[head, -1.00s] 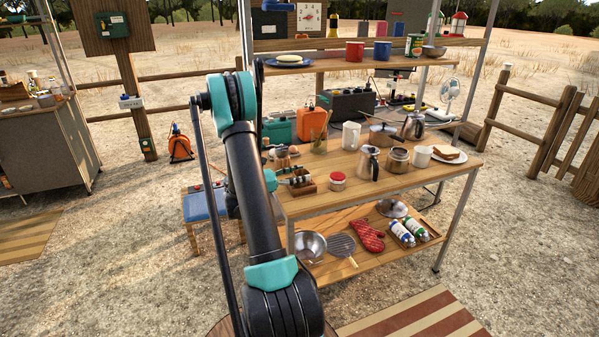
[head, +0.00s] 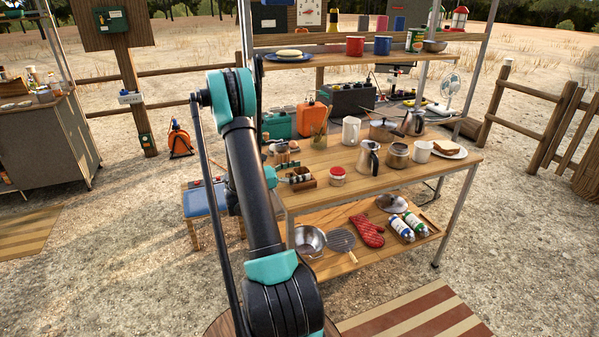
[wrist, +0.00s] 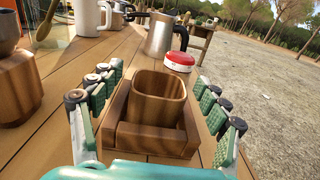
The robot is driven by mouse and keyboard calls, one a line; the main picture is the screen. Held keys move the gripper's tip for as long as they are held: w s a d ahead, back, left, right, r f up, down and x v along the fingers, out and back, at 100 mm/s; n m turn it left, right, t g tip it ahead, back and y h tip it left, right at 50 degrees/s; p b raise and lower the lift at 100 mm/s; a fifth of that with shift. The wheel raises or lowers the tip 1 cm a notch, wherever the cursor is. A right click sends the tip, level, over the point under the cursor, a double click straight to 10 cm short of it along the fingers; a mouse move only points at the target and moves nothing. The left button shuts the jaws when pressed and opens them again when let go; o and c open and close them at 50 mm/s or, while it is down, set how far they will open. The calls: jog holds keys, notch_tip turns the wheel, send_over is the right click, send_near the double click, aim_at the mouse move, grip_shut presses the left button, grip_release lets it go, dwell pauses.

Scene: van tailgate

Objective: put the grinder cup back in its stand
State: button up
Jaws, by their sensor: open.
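The wooden grinder cup (wrist: 159,97) is a square-sided, round-cornered cup, open at the top, in the middle of the wrist view. It sits in the square wooden stand (wrist: 150,139), with its lower part hidden by the stand's walls. It looks slightly tilted; whether it is fully seated I cannot tell. In the head view the stand (head: 304,185) is small, beside my gripper (head: 288,178) at the table's left front; the cup is hard to make out there.
A red-lidded jar (wrist: 179,61) and a metal pitcher (wrist: 160,36) stand beyond the stand. A brown wooden vessel (wrist: 15,85) and a white mug (wrist: 88,17) stand to the left. The tabletop (head: 320,204) has bare wood in front; its edge runs close on the right in the wrist view.

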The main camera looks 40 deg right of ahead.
jog(key=v, duration=1.2)
dwell(0.5)
jog(key=s+a+f+m+t+y, duration=0.1)
jog(key=s+a+m+t+y, duration=0.3)
jog(key=s+a+m+y, duration=0.3)
jog(key=s+a+f+m+t+y, duration=0.2)
jog(key=s+a+m+t+y, duration=0.2)
jog(key=s+a+m+y, duration=0.4)
jog(key=s+a+y, duration=0.2)
jog(key=s+a, duration=0.4)
jog(key=a, duration=0.4)
jog(key=shift+s+a+t, duration=0.2)
jog(key=shift+s+t, duration=0.1)
jog(key=shift+s, duration=0.05)
jog(key=shift+f, duration=0.15)
jog(key=shift+c, duration=0.4)
